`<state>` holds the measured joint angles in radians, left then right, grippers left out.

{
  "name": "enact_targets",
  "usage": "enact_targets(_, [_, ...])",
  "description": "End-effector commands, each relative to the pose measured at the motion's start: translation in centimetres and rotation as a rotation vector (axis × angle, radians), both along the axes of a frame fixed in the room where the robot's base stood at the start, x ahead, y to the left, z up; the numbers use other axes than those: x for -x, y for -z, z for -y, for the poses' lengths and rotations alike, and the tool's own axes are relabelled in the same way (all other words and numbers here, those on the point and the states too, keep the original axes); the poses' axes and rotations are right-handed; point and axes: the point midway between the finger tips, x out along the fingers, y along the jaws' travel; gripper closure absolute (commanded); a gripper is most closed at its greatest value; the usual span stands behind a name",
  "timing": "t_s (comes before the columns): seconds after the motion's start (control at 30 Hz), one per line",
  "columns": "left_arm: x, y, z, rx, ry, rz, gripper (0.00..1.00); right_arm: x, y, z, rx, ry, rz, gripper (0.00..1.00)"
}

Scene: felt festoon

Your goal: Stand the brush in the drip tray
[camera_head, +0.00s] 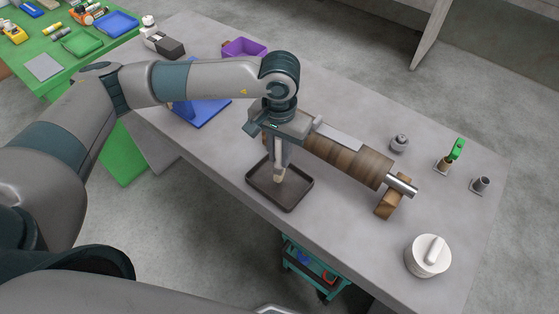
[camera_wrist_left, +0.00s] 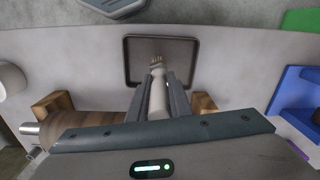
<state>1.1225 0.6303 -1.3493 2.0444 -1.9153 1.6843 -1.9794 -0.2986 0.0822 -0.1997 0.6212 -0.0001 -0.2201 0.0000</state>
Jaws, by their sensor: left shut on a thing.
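The drip tray (camera_head: 295,191) is a shallow dark rectangular tray near the front edge of the grey table. It also shows in the left wrist view (camera_wrist_left: 185,60). My left gripper (camera_head: 281,163) points down over the tray and is shut on the brush (camera_head: 280,176). In the left wrist view the pale brush (camera_wrist_left: 157,84) sits between the two fingers, bristle end pointing toward the tray. The brush looks roughly upright. I cannot tell whether its tip touches the tray floor. The fingers hide much of the brush. My right gripper is not in view.
A wooden roller (camera_head: 345,160) on wooden supports lies just right of the tray. A white lidded pot (camera_head: 428,256) stands at the front right, with small metal holders (camera_head: 480,185) behind. A blue stand (camera_head: 205,112) and purple bin (camera_head: 244,48) are farther left.

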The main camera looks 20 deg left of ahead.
Motion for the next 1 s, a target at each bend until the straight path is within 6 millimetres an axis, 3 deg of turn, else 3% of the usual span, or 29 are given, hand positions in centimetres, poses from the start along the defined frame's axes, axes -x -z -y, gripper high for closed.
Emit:
enact_targets(0.23, [0.1,0.6,0.0,0.000,0.000,-0.002,1.00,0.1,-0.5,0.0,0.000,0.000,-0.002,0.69])
enact_targets(0.53, [0.0,3.5,0.0,0.000,0.000,0.000,1.00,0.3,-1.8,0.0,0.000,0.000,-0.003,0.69])
enact_targets(1.0, [0.0,4.1,0.0,0.000,0.001,0.001,1.00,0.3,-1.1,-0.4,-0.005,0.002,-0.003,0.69])
